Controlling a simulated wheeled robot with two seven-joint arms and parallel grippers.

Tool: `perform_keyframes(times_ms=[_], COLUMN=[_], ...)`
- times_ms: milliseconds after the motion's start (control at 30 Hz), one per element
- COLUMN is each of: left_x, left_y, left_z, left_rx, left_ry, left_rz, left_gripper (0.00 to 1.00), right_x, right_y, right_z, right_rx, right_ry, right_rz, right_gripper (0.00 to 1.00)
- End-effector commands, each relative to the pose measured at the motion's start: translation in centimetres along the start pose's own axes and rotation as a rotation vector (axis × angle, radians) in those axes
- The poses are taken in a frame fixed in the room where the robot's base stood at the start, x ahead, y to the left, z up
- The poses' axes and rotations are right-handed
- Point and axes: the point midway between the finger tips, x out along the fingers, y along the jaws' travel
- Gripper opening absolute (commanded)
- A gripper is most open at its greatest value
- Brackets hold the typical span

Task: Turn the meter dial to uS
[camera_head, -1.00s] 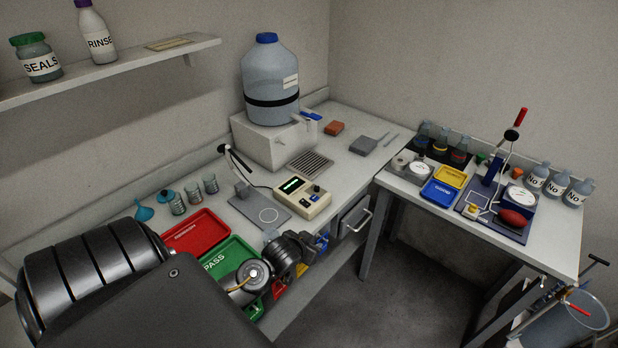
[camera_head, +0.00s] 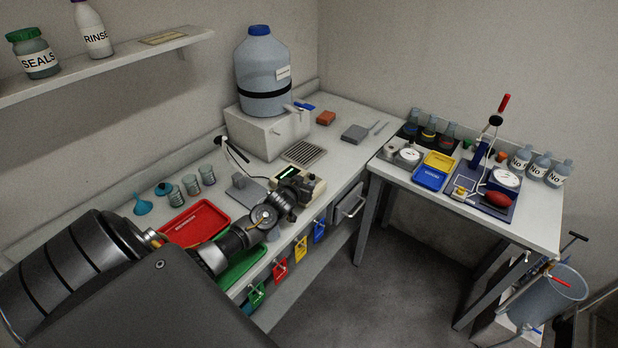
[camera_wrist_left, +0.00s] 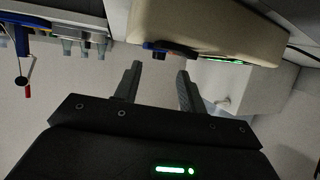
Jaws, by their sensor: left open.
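The beige meter (camera_head: 315,186) with a green-lit display stands on the bench. In the head view my left gripper (camera_head: 290,195) is at its front and covers part of its face, with the dial hidden. In the left wrist view the meter (camera_wrist_left: 210,25) shows from its edge, upside down. Small dark and blue knobs (camera_wrist_left: 168,48) stick out of its face; I cannot read their setting. My left gripper (camera_wrist_left: 159,72) is open, its two fingers pointing towards these knobs, apparently empty and short of them. My right gripper is not in view.
A red tray (camera_head: 196,222) and a green tray (camera_head: 246,262) lie left of the meter, partly under my left arm. A probe stand (camera_head: 236,158) is behind it. A large water bottle (camera_head: 262,68) stands on a white block (camera_head: 268,135). Coloured tags hang along the bench front.

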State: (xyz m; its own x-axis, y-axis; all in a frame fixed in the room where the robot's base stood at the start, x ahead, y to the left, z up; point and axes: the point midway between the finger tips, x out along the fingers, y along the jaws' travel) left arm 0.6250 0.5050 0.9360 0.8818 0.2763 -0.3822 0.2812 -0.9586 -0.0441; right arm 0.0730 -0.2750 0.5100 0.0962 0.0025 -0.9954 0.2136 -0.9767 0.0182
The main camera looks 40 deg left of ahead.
Motion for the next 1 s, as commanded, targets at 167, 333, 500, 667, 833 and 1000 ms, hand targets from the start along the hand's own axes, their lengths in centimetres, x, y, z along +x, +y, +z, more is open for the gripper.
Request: perform_keyframes(times_ms=[167,333,500,667,833,1000], left_x=[2.6,4.1,4.6,4.7,4.6,4.6], left_y=[0.1,0.2,0.2,0.2,0.2,0.2], left_z=[-0.1,0.0,0.0,0.0,0.0,0.0], left_rx=[0.0,0.0,0.0,0.0,0.0,0.001], left_ry=[0.0,0.0,0.0,0.0,0.0,0.0], left_rz=[0.0,0.001,0.002,0.003,0.002,0.002], left_gripper=[0.41,0.41,0.41,0.41,0.32,0.09], right_x=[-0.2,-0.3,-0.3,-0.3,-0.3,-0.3], right_y=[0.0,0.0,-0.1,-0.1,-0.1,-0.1], right_z=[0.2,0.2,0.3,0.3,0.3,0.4], right_rx=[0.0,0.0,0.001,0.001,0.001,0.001], right_ry=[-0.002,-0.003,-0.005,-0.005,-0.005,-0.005], right_rz=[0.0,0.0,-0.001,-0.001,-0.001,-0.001], right_gripper=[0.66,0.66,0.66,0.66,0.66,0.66])
